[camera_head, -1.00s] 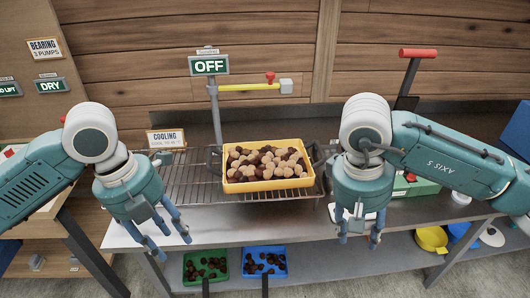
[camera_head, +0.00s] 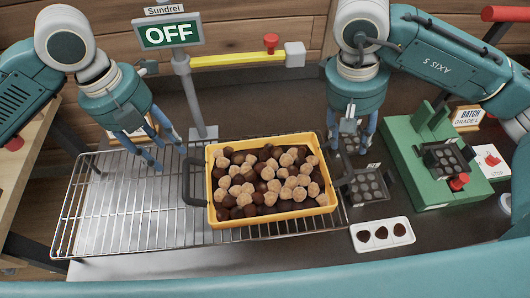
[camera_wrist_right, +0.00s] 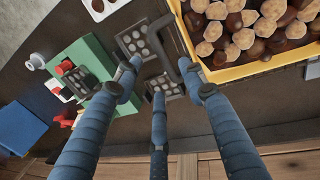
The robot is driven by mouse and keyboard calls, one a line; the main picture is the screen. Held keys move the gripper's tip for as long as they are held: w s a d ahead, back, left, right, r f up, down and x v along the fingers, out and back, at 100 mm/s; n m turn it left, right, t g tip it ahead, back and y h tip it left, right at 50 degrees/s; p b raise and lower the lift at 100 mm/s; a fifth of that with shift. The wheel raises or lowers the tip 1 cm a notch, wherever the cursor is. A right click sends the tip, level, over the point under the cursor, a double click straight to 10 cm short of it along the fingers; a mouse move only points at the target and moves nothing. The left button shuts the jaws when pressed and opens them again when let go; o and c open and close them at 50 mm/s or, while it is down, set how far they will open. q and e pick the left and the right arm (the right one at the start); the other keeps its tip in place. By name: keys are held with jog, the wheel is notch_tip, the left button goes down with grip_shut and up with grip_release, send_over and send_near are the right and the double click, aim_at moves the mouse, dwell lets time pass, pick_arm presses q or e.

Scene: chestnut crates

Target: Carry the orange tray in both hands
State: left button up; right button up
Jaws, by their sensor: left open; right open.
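The orange tray (camera_head: 270,218) sits on the wire cooling rack (camera_head: 130,200), heaped with dark and pale chestnuts. Its dark left handle (camera_head: 187,182) stands out over the rack; the right handle shows in the right wrist view (camera_wrist_right: 178,45). My left gripper (camera_head: 160,150) is open and empty, above the rack to the left of the tray, apart from the handle. My right gripper (camera_head: 352,148) is open and empty beside the tray's right side. In the right wrist view its fingers (camera_wrist_right: 160,95) are spread close to the right handle; whether they touch it I cannot tell.
A green device (camera_head: 425,155) and dark moulded plates (camera_head: 368,186) stand right of the tray. A white dish with several chestnuts (camera_head: 382,234) lies in front of them. Behind the rack stands a post with an OFF sign (camera_head: 168,35) and a yellow bar (camera_head: 238,60).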

aim_at(184, 170)
pick_arm(q)
jog(key=f, duration=0.3)
jog(key=d+f, duration=0.1)
jog(key=f, duration=0.3)
jog(key=d+f, duration=0.1)
jog(key=f, duration=0.2)
jog(key=shift+f, duration=0.25)
pick_arm(e)
jog(key=x, duration=1)
jog(key=shift+d+f, duration=0.1)
jog(key=shift+f, duration=0.25)
pick_arm(q)
grip_shut()
pick_arm(e)
grip_shut()
pick_arm(q)
jog(key=shift+r, duration=0.15)
pick_arm(e)
jog(key=shift+r, duration=0.15)
